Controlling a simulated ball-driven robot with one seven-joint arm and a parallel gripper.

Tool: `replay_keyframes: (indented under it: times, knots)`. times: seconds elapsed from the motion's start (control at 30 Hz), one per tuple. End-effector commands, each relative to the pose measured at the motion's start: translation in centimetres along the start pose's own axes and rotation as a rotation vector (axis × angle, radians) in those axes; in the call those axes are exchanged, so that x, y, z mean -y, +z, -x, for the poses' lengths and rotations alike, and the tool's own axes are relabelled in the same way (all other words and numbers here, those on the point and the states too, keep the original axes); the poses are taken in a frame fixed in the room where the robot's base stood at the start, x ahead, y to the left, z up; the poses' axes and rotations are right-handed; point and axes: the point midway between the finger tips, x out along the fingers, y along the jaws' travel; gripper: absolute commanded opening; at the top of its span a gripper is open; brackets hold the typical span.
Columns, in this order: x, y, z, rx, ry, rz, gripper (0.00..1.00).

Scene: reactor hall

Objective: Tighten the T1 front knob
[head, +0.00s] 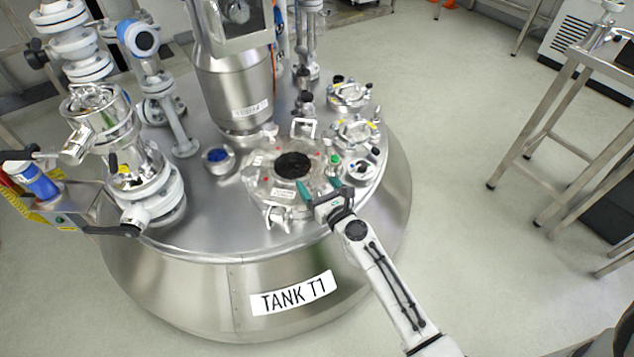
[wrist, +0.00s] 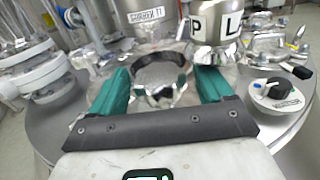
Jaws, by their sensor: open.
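Tank T1 (head: 290,293) is a steel vessel with a round hatch (head: 262,190) on its lid, which has a dark round centre. A metal clamp fitting (head: 277,215) sits at the hatch's front edge; I cannot tell for certain whether it is the front knob. My gripper (head: 320,188) is over the hatch's right-front edge, its teal fingers spread. In the wrist view my gripper (wrist: 163,84) is open, with a shiny metal fitting (wrist: 161,96) showing between and beyond the fingers. No contact with it is visible.
A dial with a black knob (wrist: 279,88) is right of the fingers. A marked metal cylinder (wrist: 215,35) stands close beyond the right finger. Tall pipework (head: 150,190) fills the lid's left side. A steel table frame (head: 545,140) stands right; floor between is clear.

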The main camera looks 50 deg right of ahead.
Motion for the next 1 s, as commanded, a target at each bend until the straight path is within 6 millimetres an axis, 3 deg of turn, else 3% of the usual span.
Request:
replay_keyframes:
  times: [0.2,0.73,1.0]
  knots:
    - [0.00,0.01,-0.02,0.000,0.000,0.000,0.80]
    - [0.00,0.03,0.00,0.000,0.000,0.001,0.29]
    - [0.08,0.05,0.01,0.000,-0.009,0.001,0.28]
